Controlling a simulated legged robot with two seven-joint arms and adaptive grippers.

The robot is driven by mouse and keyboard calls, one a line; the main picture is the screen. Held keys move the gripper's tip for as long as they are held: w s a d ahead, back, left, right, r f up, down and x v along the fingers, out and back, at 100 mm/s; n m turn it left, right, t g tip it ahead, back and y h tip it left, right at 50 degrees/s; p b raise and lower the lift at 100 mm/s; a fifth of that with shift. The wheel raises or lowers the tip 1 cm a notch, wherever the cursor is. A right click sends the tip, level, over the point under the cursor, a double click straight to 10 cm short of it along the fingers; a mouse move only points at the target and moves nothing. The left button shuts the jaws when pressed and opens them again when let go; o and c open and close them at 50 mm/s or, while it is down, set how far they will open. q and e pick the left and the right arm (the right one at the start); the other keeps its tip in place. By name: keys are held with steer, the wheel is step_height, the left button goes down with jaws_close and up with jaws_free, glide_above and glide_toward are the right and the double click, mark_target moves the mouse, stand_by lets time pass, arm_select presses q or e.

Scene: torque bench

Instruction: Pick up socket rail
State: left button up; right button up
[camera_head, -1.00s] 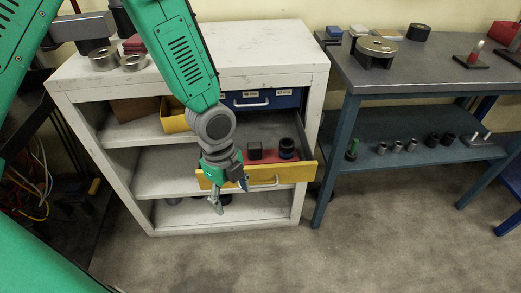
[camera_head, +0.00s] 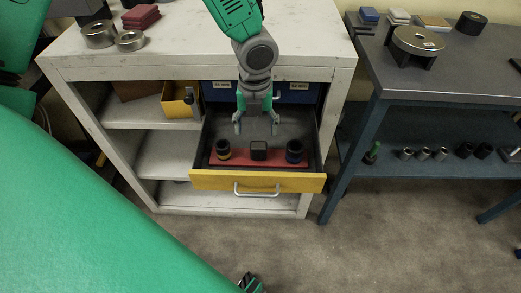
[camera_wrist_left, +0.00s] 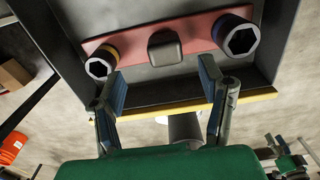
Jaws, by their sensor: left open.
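The socket rail is a red strip (camera_head: 236,160) lying in the open yellow-fronted drawer (camera_head: 258,182). It bears a dark block-shaped grip (camera_head: 259,150) in the middle, a black socket with a yellow band (camera_head: 222,149) at the left and one with a blue band (camera_head: 294,151) at the right. My left gripper (camera_head: 256,128) is open and empty, pointing down over the drawer, apart from the rail. In the left wrist view, the rail (camera_wrist_left: 133,43) and its grip (camera_wrist_left: 165,48) show beyond the spread fingers (camera_wrist_left: 163,92).
The white cabinet (camera_head: 205,55) has its top edge close behind my left arm. A yellow bin (camera_head: 180,106) stands on the shelf left of the drawer. A blue-grey bench (camera_head: 450,75) with several sockets on its lower shelf stands to the right.

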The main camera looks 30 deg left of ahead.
mark_target(260, 144)
arm_select(q)
steer(key=shift+a+f, duration=0.3)
steer(key=shift+f, duration=0.5)
steer(key=shift+d+f, duration=0.1)
steer(key=shift+f, duration=0.05)
steer(key=f, duration=0.1)
steer(key=d+f+b, duration=0.1)
steer(key=f, duration=0.2)
steer(key=shift+d+f+b, duration=0.3)
steer(key=shift+d+b, duration=0.05)
steer(key=shift+a, duration=0.45)
steer(key=c, duration=1.4)
steer(key=shift+w+d+r, duration=0.1)
steer(key=shift+d, duration=0.15)
arm_select(e)
steer(key=shift+f, duration=0.9)
